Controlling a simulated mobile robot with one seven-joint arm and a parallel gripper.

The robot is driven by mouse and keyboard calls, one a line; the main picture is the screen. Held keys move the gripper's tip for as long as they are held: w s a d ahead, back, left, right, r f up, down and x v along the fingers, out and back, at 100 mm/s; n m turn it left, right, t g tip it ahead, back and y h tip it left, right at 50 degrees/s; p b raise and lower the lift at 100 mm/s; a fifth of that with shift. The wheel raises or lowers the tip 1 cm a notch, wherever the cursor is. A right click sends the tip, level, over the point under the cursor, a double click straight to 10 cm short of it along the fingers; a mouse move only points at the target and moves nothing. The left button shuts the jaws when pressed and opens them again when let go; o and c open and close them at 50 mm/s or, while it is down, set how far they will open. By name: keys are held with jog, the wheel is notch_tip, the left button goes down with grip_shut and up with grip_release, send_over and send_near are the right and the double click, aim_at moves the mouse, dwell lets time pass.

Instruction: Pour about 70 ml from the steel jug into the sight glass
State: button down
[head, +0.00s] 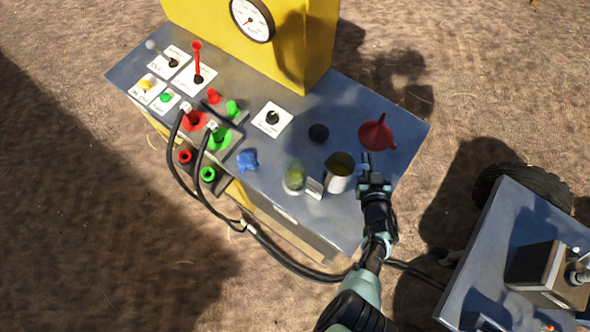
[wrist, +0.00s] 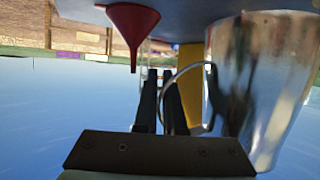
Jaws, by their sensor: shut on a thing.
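The steel jug (head: 338,184) is upright at the front right of the bench, with dark yellow-green liquid inside. My gripper (head: 368,166) is at its right side, shut on the wire handle, which passes between the fingers in the wrist view (wrist: 168,100). The jug (wrist: 270,80) fills the right of that view. I cannot tell whether its base touches the bench. A clear glass (head: 294,179), which looks like the sight glass, stands left of the jug, apart from it. It looks greenish inside; its level is unclear.
A small white card (head: 314,188) stands between glass and jug. A red funnel (head: 377,134) rests mouth down behind my gripper. A dark knob (head: 318,133) is behind the jug, and a blue crumpled item (head: 247,160) lies left. Hoses (head: 203,170) hang at the bench front.

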jog(key=shift+f+b, duration=1.15)
jog(key=shift+f, duration=0.4)
